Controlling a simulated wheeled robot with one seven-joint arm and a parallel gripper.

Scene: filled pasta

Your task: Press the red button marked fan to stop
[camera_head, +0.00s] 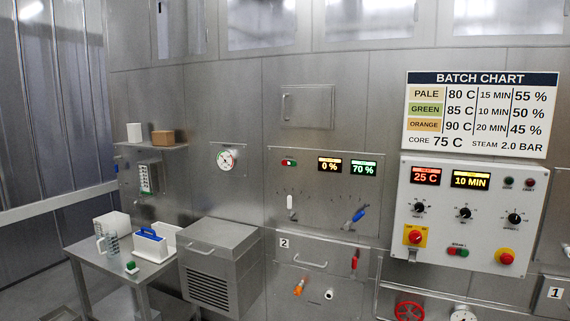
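A small red and green button pair (289,162) sits at the upper left of the middle wall panel (310,185). The lettering above it is too small to read. Another red and green pair (458,251) sits low on the white control panel (425,232) at the right, under a small label I cannot read for sure. I cannot tell which red button is marked fan. My gripper is not in view.
Displays on the middle panel read 0 % (329,165) and 70 % (363,168). A side table (150,268) at the lower left holds a jug and a white caddy. A grey louvred box (215,265) stands beside it. A batch chart (480,113) hangs at the upper right.

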